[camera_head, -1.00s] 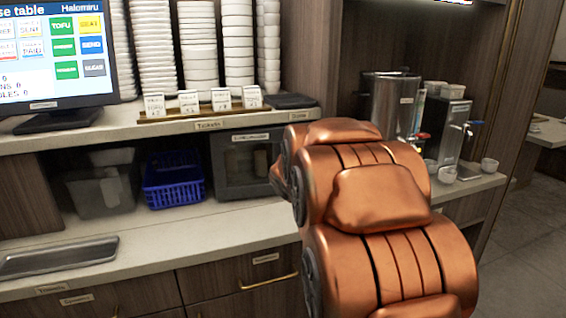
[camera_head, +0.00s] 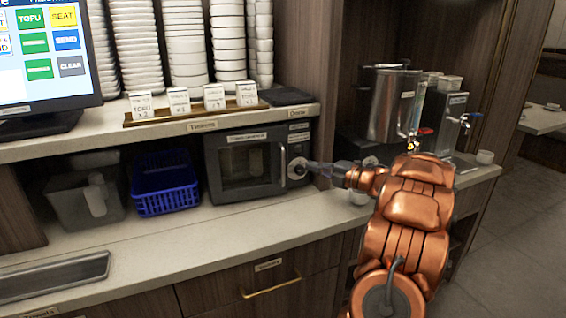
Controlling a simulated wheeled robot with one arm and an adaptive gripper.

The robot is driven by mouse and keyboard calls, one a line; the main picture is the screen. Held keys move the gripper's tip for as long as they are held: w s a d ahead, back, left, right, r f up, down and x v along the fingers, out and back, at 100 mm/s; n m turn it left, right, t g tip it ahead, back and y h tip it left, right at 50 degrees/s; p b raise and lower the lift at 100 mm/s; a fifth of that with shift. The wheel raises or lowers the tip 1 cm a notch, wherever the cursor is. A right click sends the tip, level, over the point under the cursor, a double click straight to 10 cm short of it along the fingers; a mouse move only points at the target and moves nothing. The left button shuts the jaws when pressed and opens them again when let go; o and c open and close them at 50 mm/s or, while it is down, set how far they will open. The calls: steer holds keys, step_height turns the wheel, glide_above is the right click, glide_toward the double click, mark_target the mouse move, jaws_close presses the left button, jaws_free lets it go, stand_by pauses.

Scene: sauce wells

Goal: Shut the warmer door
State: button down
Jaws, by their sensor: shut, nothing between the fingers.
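The warmer (camera_head: 222,141) is a dark box with a window and a label, standing on the lower counter under the shelf. Its door (camera_head: 212,170) looks flush with the front, though a small gap would be hard to see. A pale vertical handle (camera_head: 283,165) is at the door's right edge, beside a panel with a round knob. My gripper (camera_head: 306,165) comes in from the right, its tips shut and empty, at or just in front of the knob. I cannot tell whether it touches the panel.
A blue basket (camera_head: 165,190) and a grey bin (camera_head: 70,205) stand left of the warmer. A metal tray (camera_head: 50,278) lies at the counter's front left. A metal urn (camera_head: 392,105) stands right. The shelf edge is close above; the counter before the warmer is clear.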

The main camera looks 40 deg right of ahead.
mark_target(278, 163)
steer(key=shift+n+y, duration=0.5)
steer(key=shift+y, duration=0.1)
steer(key=p+x, duration=0.1)
steer(key=x, duration=0.4)
steer(key=a+f+p+x, duration=0.1)
steer(key=x, duration=0.2)
steer(key=shift+f+p, duration=0.1)
steer(key=shift+p, duration=0.25)
